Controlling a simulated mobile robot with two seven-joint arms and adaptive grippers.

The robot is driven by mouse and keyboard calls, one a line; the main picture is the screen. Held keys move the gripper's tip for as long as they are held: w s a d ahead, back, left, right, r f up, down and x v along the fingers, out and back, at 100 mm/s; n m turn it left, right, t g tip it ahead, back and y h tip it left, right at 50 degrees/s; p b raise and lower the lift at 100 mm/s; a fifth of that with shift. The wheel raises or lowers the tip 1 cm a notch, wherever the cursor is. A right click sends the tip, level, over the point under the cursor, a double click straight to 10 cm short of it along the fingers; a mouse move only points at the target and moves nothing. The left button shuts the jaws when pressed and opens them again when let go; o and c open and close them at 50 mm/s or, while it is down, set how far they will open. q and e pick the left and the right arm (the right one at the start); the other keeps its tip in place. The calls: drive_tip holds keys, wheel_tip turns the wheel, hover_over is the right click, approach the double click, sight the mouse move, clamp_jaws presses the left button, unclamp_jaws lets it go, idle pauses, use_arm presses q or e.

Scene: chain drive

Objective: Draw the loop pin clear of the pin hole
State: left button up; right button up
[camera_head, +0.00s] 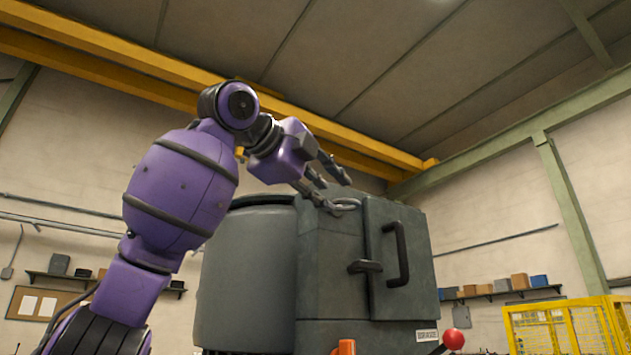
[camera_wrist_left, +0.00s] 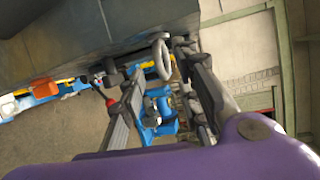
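The loop pin (camera_head: 346,204) shows as a pale metal ring at the upper left edge of the grey machine's door. The ring also shows in the left wrist view (camera_wrist_left: 163,61), beside the dark machine face. The pin's shank and the pin hole are not visible. My left gripper (camera_head: 342,196) reaches the ring from the upper left. In the left wrist view its fingers (camera_wrist_left: 160,60) stand apart, with the ring between their tips. I see a gap and cannot tell whether a finger touches the ring. My right gripper is in neither view.
The grey machine (camera_head: 325,270) has a door with a dark bar handle (camera_head: 402,255) and a latch lever (camera_head: 365,267). A red knob (camera_head: 453,339) and an orange part (camera_head: 346,347) stand low in front. A yellow guard fence (camera_head: 570,325) is at right.

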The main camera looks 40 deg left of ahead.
sight(337, 201)
use_arm(q)
drive_tip(key=w, duration=0.3)
drive_tip(key=shift+f, duration=0.3)
drive_tip(key=shift+w, duration=0.1)
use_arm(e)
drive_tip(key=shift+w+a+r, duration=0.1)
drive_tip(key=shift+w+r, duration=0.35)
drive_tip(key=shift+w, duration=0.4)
use_arm(q)
drive_tip(key=shift+c, duration=0.5)
drive_tip(key=shift+w, duration=0.15)
clamp_jaws()
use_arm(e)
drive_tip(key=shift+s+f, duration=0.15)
